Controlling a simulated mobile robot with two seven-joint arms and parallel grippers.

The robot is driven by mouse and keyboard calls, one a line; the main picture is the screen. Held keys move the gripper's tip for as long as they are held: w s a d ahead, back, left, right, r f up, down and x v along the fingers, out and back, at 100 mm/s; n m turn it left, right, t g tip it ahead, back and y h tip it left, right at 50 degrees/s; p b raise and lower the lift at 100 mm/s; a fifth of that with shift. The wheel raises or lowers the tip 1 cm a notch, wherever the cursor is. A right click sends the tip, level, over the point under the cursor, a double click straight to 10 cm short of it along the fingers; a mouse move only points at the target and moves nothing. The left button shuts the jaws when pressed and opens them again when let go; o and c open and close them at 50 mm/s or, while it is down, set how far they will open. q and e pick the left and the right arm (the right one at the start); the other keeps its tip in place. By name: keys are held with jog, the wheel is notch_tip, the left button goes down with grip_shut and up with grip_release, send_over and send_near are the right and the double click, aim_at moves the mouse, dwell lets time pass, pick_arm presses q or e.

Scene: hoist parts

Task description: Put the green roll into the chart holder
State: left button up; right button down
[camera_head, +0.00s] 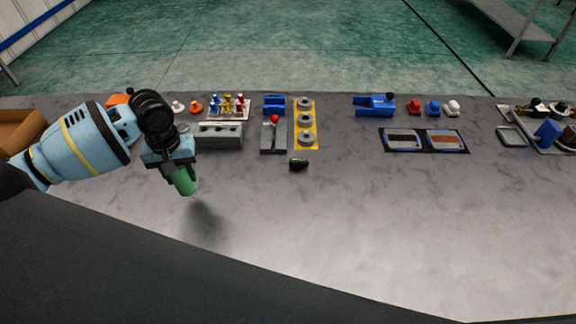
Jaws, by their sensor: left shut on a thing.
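My left gripper (172,168) reaches in from the left and is shut on the green roll (184,182). It holds the roll slightly tilted above the table, and a shadow lies below and to the right. The roll's upper part is hidden by the gripper. A grey block with round holes (219,141) stands behind and to the right of the roll, apart from it. I cannot tell for sure whether this block is the chart holder. My right gripper is not in view.
A dark green-black small object (299,164) lies on the grey table (380,220). Behind are a grey stand with a red knob (273,140), a yellow plate with grey rings (306,147), coloured figures (228,105) and a blue part (370,105). The table's front is clear.

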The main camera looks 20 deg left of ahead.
pick_arm(q)
jog(key=shift+w+d, duration=0.1)
jog(key=shift+d, duration=0.2)
jog(key=w+d+f, duration=0.1)
jog(key=w+d, duration=0.9)
jog(key=shift+f+b, duration=0.2)
jog(key=shift+b, duration=0.2)
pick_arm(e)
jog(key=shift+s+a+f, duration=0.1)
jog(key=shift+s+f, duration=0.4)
pick_arm(q)
jog(key=shift+d, duration=0.1)
jog(key=shift+w+d+f, duration=0.2)
jog(key=shift+f, duration=0.7)
jog(key=shift+w+d+f, duration=0.15)
jog(key=shift+f, duration=0.7)
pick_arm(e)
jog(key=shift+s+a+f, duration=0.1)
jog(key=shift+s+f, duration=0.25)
pick_arm(q)
jog(key=shift+f, duration=0.15)
jog(key=o, duration=1)
